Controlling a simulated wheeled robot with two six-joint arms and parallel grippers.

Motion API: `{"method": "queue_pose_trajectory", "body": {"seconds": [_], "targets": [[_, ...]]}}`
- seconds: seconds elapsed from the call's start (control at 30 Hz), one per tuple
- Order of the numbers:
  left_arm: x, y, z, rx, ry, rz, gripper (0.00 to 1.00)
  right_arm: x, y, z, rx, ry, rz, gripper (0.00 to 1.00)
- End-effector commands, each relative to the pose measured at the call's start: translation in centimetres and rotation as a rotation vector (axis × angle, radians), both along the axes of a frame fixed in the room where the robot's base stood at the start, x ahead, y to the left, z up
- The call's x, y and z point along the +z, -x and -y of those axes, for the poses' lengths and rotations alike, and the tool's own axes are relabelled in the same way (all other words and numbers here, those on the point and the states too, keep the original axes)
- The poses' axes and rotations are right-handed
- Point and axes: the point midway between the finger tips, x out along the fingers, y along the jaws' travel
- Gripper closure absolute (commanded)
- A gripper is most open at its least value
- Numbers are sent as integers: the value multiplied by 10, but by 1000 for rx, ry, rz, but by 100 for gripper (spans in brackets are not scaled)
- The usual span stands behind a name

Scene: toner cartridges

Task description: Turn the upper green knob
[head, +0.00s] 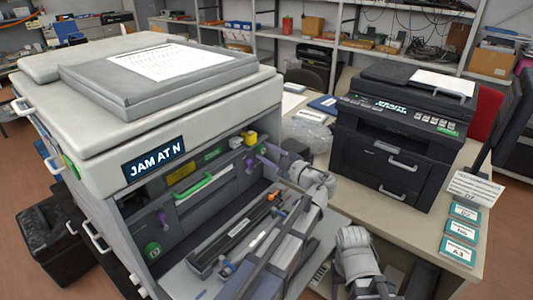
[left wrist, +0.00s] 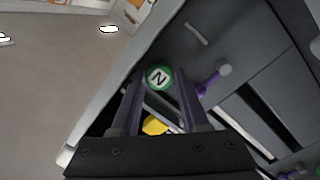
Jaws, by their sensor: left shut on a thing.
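A round green knob marked N (left wrist: 159,77) sits between the two fingertips of my left gripper (left wrist: 160,80) in the left wrist view. The fingers are closed on its sides. In the head view my left gripper (head: 264,156) reaches into the upper right of the copier's open front (head: 160,215), and the knob cannot be made out clearly there. Another green knob (head: 152,250) is low at the left of the opening. The copier's label (head: 155,161) reads "JAM AT N". My right gripper does not show.
A yellow part (head: 250,138) and a purple lever (head: 248,166) are close to my left gripper. A green handle (head: 193,186) crosses the opening. A long dark unit (head: 232,240) lies below. A black printer (head: 395,140) stands on the table at right.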

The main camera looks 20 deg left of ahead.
Motion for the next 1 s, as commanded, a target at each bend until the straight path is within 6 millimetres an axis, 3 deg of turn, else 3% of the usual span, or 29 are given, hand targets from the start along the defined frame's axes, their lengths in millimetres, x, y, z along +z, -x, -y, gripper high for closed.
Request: {"method": "queue_pose_trajectory", "body": {"seconds": [0.13, 0.8, 0.83, 0.9, 1.0], "targets": [[0, 0, 0, 1, -1, 0, 100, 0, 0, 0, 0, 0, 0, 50], [0, 0, 0, 1, -43, -117, 100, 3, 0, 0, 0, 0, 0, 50], [0, 0, 0, 1, -43, -117, 53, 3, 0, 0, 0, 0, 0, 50], [0, 0, 0, 1, -43, -117, 45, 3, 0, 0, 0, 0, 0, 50], [0, 0, 0, 1, -43, -117, 43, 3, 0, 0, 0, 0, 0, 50]]}}
